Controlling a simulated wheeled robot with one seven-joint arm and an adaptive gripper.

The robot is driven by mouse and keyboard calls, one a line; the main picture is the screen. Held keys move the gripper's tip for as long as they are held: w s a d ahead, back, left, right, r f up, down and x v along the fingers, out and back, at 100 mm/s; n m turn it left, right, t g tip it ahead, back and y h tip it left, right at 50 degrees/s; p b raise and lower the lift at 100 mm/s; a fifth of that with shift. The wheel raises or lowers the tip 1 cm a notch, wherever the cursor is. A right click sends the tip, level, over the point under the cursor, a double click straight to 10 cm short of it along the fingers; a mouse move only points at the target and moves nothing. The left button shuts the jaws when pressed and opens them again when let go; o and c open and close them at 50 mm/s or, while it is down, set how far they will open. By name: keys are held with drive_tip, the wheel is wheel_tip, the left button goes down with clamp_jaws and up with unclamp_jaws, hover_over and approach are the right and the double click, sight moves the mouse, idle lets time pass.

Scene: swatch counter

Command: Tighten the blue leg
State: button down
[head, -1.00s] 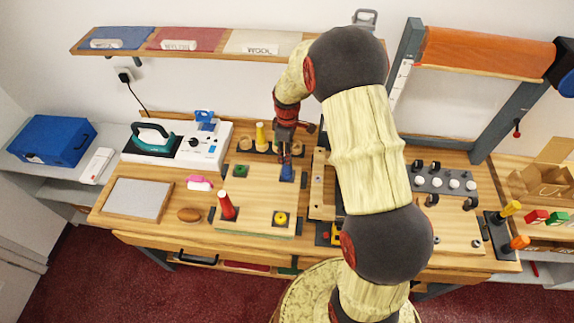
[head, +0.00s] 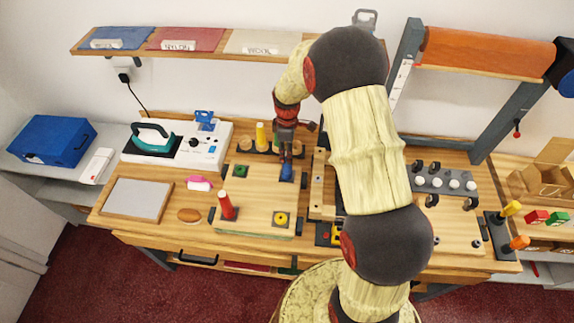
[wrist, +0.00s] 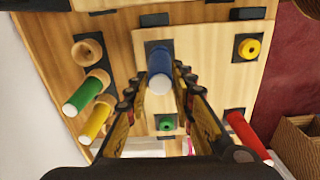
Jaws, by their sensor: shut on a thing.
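The blue leg (head: 287,173) stands upright in the dark mount at the back right corner of the pale wooden board (head: 258,200). My gripper (head: 286,155) comes down on it from above and is shut on its upper part. In the wrist view, the blue leg (wrist: 159,70) lies between the two fingers of my gripper (wrist: 157,82). The fingers and wrist hide part of the leg in the head view. How far it is screwed in cannot be told.
A red leg (head: 226,206) stands at the board's front left. The green-marked mount (head: 240,171) and yellow-marked mount (head: 281,219) are empty. Green (wrist: 83,95) and yellow (wrist: 95,121) legs stand in holders behind the board. An iron (head: 152,138) is at left.

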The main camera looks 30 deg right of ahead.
drive_tip(key=shift+m, duration=2.5)
drive_tip(key=c, duration=1.5)
unclamp_jaws()
drive_tip(key=shift+o, duration=0.5)
drive_tip(key=o, duration=0.3)
drive_tip(key=shift+r+p, duration=1.65)
drive_tip(key=shift+r, duration=1.35)
